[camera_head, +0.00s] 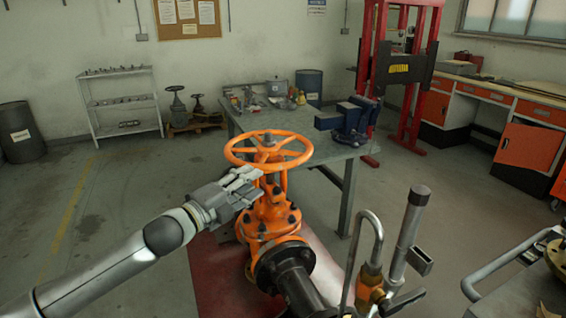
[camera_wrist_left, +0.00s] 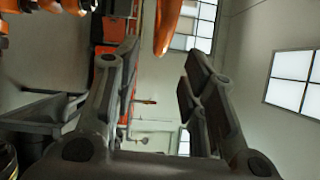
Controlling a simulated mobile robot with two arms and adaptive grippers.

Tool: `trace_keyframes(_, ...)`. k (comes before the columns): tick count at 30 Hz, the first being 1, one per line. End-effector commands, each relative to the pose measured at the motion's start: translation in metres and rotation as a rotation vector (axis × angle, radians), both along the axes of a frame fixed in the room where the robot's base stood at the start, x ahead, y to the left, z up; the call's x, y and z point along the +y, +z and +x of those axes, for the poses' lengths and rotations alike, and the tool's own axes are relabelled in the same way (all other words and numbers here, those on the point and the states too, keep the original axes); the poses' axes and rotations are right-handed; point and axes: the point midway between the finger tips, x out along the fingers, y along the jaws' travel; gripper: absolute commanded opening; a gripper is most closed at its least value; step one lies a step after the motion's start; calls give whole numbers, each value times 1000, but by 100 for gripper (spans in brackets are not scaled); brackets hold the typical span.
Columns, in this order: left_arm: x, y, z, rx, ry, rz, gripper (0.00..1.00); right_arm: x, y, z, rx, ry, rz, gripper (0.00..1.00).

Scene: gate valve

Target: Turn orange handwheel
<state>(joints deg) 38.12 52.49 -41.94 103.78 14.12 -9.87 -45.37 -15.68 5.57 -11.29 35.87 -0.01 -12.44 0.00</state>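The orange handwheel (camera_head: 268,147) lies roughly level on top of the orange gate valve (camera_head: 268,215), which stands on a red base. My left gripper (camera_head: 250,180) is just below the wheel's near left rim, beside the valve's neck. In the left wrist view its two fingers (camera_wrist_left: 165,65) are spread apart with nothing between their pads. An orange curved piece (camera_wrist_left: 168,25), which looks like the wheel's rim, shows beyond the gap between the fingertips. Whether a finger touches the rim I cannot tell. My right gripper is in neither view.
A grey workbench (camera_head: 235,108) with a blue vise (camera_head: 348,118) stands behind the wheel. A dark flanged pipe (camera_head: 295,280) runs from the valve towards me. A bent metal pipe (camera_head: 372,225) and an upright grey rod (camera_head: 408,235) rise at right. The floor at left is clear.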

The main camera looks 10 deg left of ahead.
Motion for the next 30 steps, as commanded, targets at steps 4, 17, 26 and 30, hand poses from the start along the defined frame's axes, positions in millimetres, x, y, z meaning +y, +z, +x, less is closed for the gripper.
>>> trace_keyframes(4,-12,5,20,0,-1,-4,39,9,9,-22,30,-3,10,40)
trace_keyframes(17,-43,5,78,2,1,-2,39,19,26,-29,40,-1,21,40)
trace_keyframes(26,-49,3,88,2,0,-1,39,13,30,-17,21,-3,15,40)
trace_keyframes(30,-49,3,88,2,0,-1,39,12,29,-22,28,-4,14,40)
